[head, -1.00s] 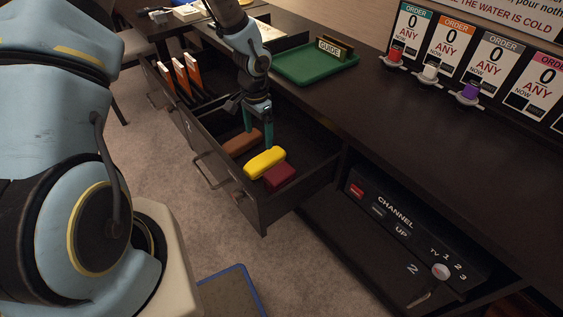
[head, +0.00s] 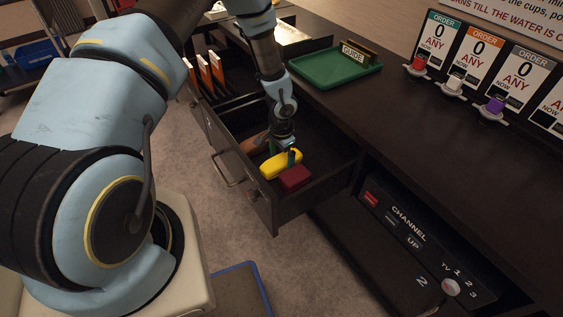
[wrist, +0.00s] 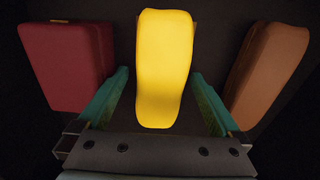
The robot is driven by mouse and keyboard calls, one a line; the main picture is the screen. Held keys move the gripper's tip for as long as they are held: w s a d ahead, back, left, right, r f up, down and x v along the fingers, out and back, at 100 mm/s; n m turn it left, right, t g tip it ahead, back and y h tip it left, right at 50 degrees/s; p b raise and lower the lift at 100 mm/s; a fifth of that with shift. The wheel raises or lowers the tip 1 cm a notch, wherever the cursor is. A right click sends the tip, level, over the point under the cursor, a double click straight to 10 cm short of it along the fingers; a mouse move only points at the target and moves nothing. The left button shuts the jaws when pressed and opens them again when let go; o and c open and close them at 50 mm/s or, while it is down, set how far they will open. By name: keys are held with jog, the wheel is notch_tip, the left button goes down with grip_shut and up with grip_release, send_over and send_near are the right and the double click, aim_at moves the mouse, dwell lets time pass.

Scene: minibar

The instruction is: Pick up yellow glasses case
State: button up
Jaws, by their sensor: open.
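The yellow glasses case (head: 277,165) lies in the open drawer, between a dark red case (head: 295,178) and a brown case (head: 254,144). In the wrist view the yellow case (wrist: 164,65) extends between the two teal fingers of my gripper (wrist: 159,100), with the red case (wrist: 65,65) to the left and the brown case (wrist: 265,70) to the right. My gripper (head: 285,152) is open over the yellow case, with a gap beside each finger. In the head view my gripper partly covers the yellow case.
The open drawer (head: 275,217) has a raised front wall and side walls close around the cases. White-and-orange dividers (head: 210,72) stand farther back at the left. A green tray (head: 335,70) with a guide sign rests on the dark counter (head: 385,110).

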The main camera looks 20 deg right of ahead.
jog(key=shift+c, duration=0.3)
jog(key=c, duration=1.4)
